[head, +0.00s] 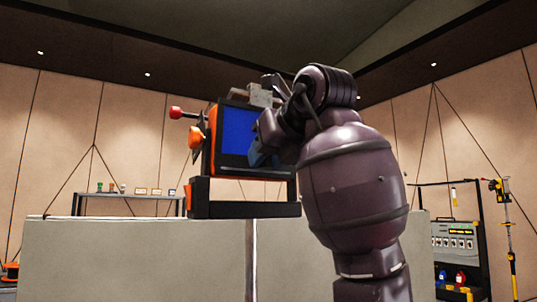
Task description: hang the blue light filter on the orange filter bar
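A blue rectangular face (237,130) sits in a dark frame with an orange left side (211,143), on top of the grey wall in the middle. I cannot tell whether this face is the blue light filter or a screen. A small bluish patch shows beside my gripper; what it belongs to is unclear. I cannot single out the orange filter bar with certainty.
A red knob (175,113) sticks out left of the frame. The grey wall (135,258) spans the lower view. A shelf (130,195) with small items stands behind at left. A dark equipment rack (455,240) and a yellow-black stand (507,235) are at right.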

